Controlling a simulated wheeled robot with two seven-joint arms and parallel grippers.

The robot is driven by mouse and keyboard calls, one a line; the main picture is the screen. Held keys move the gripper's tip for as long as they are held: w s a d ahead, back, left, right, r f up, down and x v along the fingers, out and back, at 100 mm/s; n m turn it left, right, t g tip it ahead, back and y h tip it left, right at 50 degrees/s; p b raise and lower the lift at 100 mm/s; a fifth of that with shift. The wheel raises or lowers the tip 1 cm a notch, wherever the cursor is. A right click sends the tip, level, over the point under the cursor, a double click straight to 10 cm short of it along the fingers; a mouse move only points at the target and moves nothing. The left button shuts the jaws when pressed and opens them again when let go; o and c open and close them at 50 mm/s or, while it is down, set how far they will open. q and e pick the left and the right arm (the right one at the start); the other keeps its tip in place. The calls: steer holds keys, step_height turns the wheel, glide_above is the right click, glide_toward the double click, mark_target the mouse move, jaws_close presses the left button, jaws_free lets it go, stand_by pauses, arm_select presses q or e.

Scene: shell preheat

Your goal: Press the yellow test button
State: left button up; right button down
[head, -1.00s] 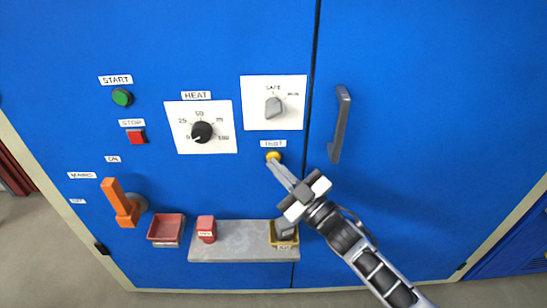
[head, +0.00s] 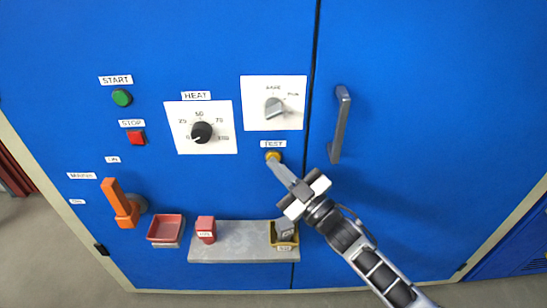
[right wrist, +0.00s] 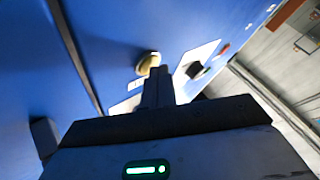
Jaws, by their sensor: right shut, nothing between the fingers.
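The yellow test button (head: 272,155) sits on the blue cabinet front below the TEST label (head: 273,144). My right gripper (head: 274,166) is shut and empty, with its fingertips at the lower edge of the button. In the right wrist view the button (right wrist: 147,63) shows just beyond the closed fingertips (right wrist: 156,74), partly hidden by them. Whether the tips touch it or how far it is pressed in, I cannot tell. My left gripper is not in view.
A white panel with a grey selector knob (head: 274,107) is above the button. A dark door handle (head: 340,125) stands out to the right. An orange lever (head: 115,197) is at left.

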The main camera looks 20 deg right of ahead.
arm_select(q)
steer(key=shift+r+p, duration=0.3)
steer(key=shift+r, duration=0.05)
arm_select(e)
steer(key=shift+s+a, duration=0.2)
steer(key=shift+s, duration=0.5)
